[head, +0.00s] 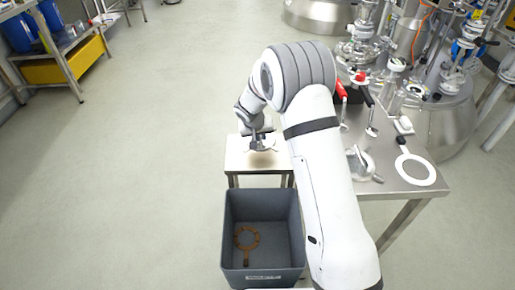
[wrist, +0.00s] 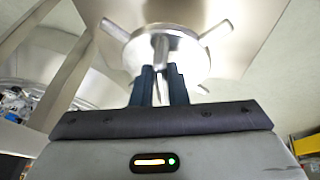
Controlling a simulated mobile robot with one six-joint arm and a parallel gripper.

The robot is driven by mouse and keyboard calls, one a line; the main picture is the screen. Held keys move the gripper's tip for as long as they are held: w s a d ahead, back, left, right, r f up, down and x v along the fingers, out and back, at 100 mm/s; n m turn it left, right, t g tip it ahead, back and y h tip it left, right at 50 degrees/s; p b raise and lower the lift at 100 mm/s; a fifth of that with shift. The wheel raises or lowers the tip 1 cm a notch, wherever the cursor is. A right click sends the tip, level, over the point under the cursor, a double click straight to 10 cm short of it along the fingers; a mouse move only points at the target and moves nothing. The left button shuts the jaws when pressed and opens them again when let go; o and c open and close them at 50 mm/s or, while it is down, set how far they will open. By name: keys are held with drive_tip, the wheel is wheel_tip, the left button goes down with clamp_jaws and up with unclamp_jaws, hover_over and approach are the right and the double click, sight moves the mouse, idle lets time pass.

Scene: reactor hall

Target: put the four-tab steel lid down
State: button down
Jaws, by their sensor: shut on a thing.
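The steel lid (wrist: 195,60) is a round, shiny disc with tabs sticking out from its rim, seen large in the wrist view. My gripper (wrist: 161,80) is shut on the upright piece at the lid's middle. In the head view my gripper (head: 256,138) is over the small pale-topped table (head: 238,161), with the lid (head: 264,147) just below it, partly hidden. I cannot tell whether the lid touches the tabletop.
A dark grey bin (head: 235,205) stands in front of the small table, with a brown ring with a handle (head: 247,238) inside. To the right, a steel table (head: 395,183) carries a white ring (head: 416,170), clamps and glassware. The floor to the left is clear.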

sight(260, 144)
drive_tip(key=shift+f+b, duration=0.35)
drive_tip(key=shift+f, duration=1.9)
drive_tip(key=shift+f, duration=0.15)
drive_tip(key=c, duration=1.4)
unclamp_jaws()
drive_tip(key=shift+c, duration=0.2)
